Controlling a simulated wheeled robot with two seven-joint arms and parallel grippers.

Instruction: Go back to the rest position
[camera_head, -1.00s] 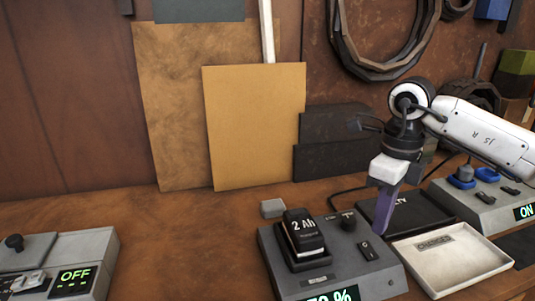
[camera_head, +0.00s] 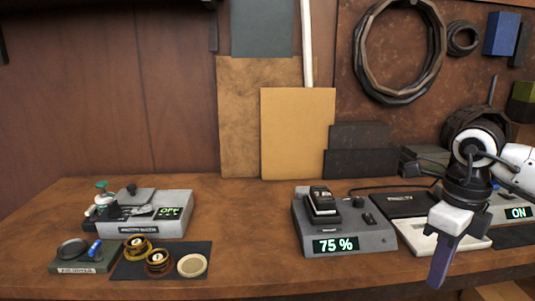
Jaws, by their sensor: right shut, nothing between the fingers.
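My right gripper (camera_head: 440,262) comes in from the right and hangs pointing down in front of the bench's front edge, its fingers shut and empty. It covers part of the white tray (camera_head: 425,243). My left gripper is not in view. A charger (camera_head: 345,236) with a green "75 %" display stands on the bench to the left of my right gripper. A black battery (camera_head: 321,203) sits in the charger's slot. The gripper is apart from both.
The wooden bench (camera_head: 245,230) is bare between the charger and the "OFF" station (camera_head: 150,220) at left. A dark mat (camera_head: 130,271) with several round parts and a small green tray (camera_head: 75,266) lie at its front. A box with an "ON" display (camera_head: 518,213) stands at far right.

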